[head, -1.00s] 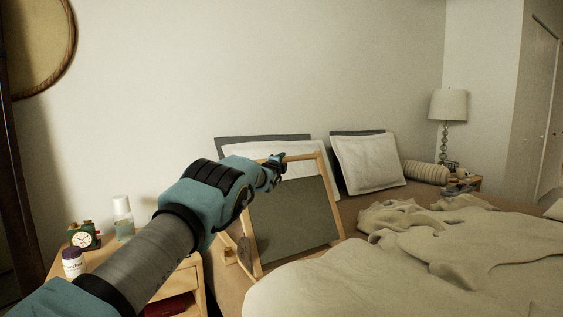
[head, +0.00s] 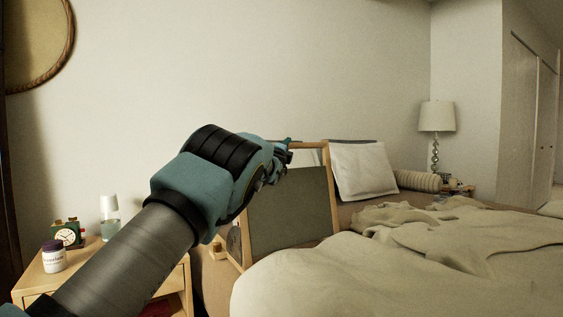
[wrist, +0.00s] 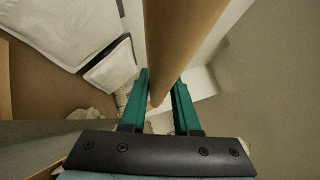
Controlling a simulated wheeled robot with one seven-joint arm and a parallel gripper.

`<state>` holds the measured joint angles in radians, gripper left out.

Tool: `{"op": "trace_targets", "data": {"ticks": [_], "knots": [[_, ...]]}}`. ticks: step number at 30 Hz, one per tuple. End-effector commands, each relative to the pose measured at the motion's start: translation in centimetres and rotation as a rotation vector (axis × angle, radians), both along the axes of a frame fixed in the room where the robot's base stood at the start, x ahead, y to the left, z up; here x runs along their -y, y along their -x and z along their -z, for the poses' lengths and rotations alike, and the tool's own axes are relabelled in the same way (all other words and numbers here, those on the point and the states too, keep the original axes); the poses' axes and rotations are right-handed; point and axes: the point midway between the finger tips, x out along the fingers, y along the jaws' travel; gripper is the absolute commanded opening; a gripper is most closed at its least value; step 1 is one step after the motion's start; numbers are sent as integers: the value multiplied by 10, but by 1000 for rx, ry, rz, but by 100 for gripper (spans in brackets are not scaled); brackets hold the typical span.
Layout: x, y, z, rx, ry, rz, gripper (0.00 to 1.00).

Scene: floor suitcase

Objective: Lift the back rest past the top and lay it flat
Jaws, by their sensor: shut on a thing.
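The back rest (head: 290,212) is a wooden frame with a grey-green fabric panel, raised and leaning a little back at the near left side of the bed. My gripper (head: 287,146) is at its top bar, near the upper left corner. In the wrist view, the wooden bar (wrist: 178,45) runs between the two green fingers of my gripper (wrist: 161,88), which are shut on it. My arm hides the left part of the frame in the head view.
A white pillow (head: 362,172) leans against the wall behind. The bed's rumpled cover (head: 400,260) fills the right. A nightstand (head: 100,272) with a clock (head: 68,234), a jar (head: 54,257) and a bottle (head: 109,218) stands left. A lamp (head: 437,117) stands at the far right.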

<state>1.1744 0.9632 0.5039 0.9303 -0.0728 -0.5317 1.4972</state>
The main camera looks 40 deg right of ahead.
Motion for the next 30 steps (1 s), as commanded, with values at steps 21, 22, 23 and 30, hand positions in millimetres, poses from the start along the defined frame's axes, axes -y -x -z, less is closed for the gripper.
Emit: {"op": "trace_targets", "data": {"ticks": [21, 22, 23, 30], "knots": [[-1, 21, -2, 50, 7, 2, 41], [-2, 21, -2, 50, 7, 2, 44], [-2, 21, -3, 50, 7, 2, 48], [-3, 20, -4, 52, 8, 1, 60]]}}
